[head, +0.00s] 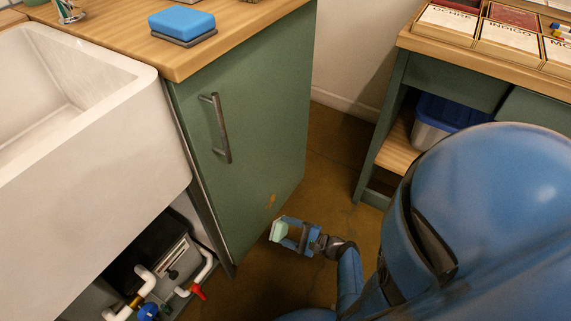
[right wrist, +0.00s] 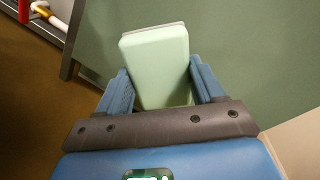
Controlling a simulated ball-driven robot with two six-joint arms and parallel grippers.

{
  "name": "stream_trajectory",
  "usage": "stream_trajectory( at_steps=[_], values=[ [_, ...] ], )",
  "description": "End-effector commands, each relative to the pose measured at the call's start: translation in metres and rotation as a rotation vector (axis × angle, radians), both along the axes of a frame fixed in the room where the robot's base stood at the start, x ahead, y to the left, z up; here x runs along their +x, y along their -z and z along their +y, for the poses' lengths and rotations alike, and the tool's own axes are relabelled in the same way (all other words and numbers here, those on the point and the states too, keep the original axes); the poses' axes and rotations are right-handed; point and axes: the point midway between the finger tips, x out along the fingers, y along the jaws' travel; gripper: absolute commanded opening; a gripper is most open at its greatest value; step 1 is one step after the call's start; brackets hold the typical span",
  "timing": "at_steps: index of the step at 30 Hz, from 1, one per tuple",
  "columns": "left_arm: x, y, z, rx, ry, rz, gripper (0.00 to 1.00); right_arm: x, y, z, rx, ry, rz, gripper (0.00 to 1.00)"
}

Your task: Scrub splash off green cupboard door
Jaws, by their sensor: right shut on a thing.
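The green cupboard door (head: 248,150) is shut, with a grey bar handle (head: 221,128). A small orange-brown splash (head: 270,202) marks its lower right part. My right gripper (head: 289,234) is low in front of the door, just below the splash. It is shut on a pale green sponge (head: 278,231). In the right wrist view the sponge (right wrist: 156,62) sits between the two blue fingers, with the green door (right wrist: 240,50) behind it. I cannot tell whether the sponge touches the door. The splash does not show in the right wrist view. My left gripper is not in view.
A white sink (head: 95,130) stands left of the door, with pipes (head: 150,282) below it. A blue sponge on a dark dish (head: 183,24) lies on the wooden counter (head: 235,40). A shelf unit with a blue-lidded bin (head: 445,115) stands at right. The floor between is clear.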

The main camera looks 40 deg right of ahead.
Motion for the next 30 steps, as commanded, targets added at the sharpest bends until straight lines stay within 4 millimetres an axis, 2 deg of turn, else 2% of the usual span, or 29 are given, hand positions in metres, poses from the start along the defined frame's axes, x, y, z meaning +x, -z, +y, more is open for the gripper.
stream_trajectory(
  at_steps=[1,9,30],
  values=[
    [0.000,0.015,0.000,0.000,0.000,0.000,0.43,-0.002,0.014,-0.007,0.010,0.039,-0.015,0.43],
    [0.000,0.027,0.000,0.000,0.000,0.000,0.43,-0.003,0.023,-0.023,0.028,0.133,-0.062,0.43],
    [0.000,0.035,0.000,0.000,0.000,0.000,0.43,0.044,0.022,-0.004,0.028,0.134,-0.064,0.43]
  ],
)
